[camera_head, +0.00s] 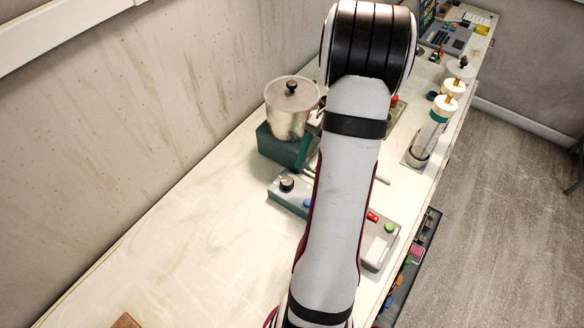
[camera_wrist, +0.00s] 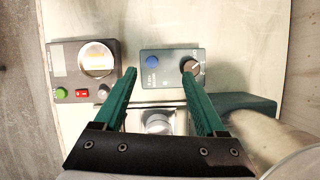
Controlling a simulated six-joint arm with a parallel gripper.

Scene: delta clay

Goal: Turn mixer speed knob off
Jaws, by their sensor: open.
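The speed knob (camera_wrist: 190,66) is a dark round knob with a pale pointer mark, on a grey-blue control box (camera_wrist: 172,82) that also carries a blue button (camera_wrist: 152,62). In the head view the knob (camera_head: 287,184) shows left of my arm. My gripper (camera_wrist: 160,75) is open and empty, with green fingers spread over the box in the wrist view. Its right fingertip overlaps the knob's lower edge in the picture; I cannot tell whether they touch. My gripper is hidden in the head view. The metal pot (camera_head: 288,118) stands on a dark green base (camera_head: 282,148) behind the box.
A second grey box (camera_wrist: 72,62) with a round plate, red switch and green button lies left in the wrist view.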

